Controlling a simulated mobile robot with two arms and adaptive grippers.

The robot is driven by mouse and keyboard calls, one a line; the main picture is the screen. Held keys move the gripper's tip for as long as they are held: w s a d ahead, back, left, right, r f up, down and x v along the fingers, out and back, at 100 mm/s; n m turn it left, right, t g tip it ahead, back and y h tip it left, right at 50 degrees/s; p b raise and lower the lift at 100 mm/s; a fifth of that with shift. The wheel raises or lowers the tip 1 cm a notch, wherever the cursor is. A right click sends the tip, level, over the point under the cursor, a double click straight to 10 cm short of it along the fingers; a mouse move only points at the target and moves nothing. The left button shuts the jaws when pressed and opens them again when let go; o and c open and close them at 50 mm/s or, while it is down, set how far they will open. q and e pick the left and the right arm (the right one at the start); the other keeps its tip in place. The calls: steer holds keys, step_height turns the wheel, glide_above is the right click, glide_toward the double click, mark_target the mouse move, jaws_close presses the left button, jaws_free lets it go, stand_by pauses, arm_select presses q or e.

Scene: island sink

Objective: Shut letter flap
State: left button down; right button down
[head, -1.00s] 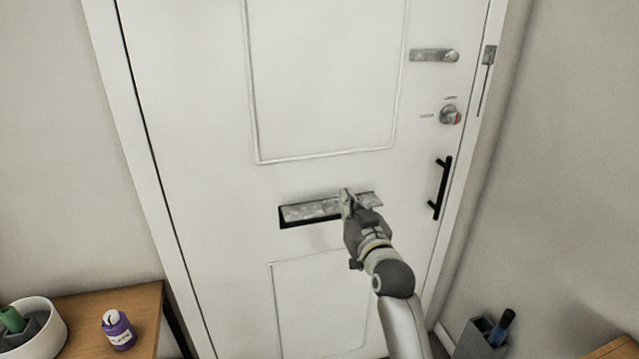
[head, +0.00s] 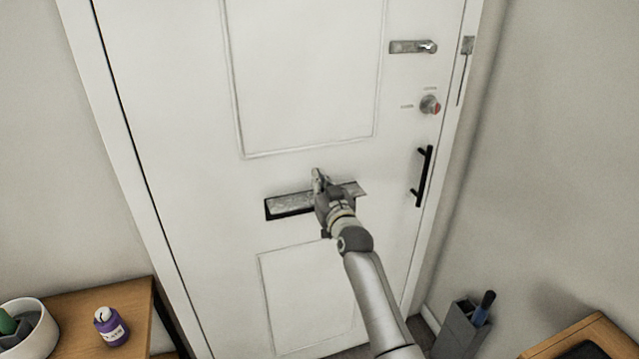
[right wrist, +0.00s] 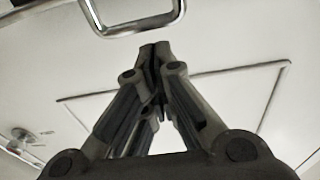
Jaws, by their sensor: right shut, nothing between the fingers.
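The letter flap (head: 290,203) is a grey metal plate low in the middle of the white door. It stands out from the door at an angle, with the dark slot (head: 272,214) showing along its left and lower edge. My right gripper (head: 318,174) is shut and empty, in front of the flap's middle, and its tips reach just above the flap's upper edge. It hides part of the flap; I cannot tell whether they touch. The right wrist view shows its closed fingers (right wrist: 153,50) just below a shiny metal loop (right wrist: 132,22). My left gripper is out of view.
A wooden table with a purple bottle (head: 111,326) is at lower left. A grey holder (head: 458,330) stands at lower right.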

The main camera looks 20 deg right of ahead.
steer(key=shift+s+f, duration=0.2)
steer(key=shift+f, duration=0.3)
